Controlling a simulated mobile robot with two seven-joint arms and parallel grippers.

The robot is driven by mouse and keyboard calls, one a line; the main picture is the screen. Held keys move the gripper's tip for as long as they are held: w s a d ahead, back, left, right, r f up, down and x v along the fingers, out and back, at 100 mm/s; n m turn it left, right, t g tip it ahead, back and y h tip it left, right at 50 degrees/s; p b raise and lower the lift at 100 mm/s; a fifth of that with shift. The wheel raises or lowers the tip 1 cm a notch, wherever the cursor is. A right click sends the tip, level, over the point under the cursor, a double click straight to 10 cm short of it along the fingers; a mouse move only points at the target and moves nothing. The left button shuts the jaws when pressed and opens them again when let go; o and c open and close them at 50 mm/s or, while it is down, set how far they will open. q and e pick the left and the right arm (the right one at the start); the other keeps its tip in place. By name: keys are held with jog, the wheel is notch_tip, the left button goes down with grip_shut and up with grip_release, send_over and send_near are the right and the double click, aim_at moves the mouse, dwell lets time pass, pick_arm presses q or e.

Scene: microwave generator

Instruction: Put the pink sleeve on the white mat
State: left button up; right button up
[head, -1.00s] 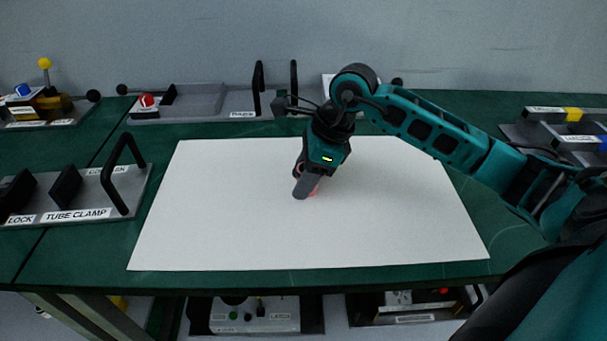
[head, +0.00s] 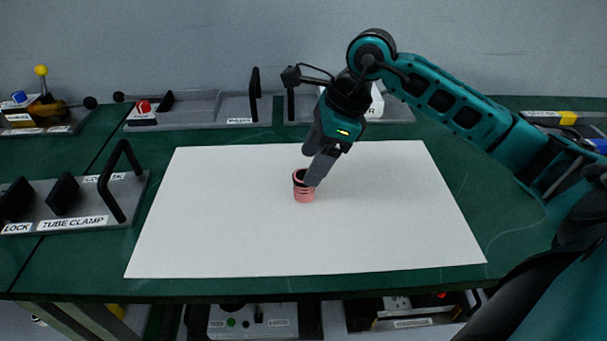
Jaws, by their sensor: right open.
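The pink sleeve (head: 304,193) stands upright near the middle of the white mat (head: 220,230). It is a short ribbed ring with a dark opening at its top. My right gripper (head: 313,177) is open, just above and slightly right of the sleeve, pointing down toward it. One finger covers part of the sleeve's upper right rim. Whether that finger touches the rim I cannot tell. My left gripper is not in view.
A tube clamp fixture (head: 80,203) with black handles stands at the left. Grey trays with black handles (head: 255,95) line the back. A fixture with a yellow part (head: 568,118) is at the right. The mat around the sleeve is clear.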

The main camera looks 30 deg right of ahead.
jog(key=v, duration=0.5)
jog(key=shift+d+r, duration=0.1)
jog(key=shift+r, duration=0.2)
jog(key=shift+s, duration=0.15)
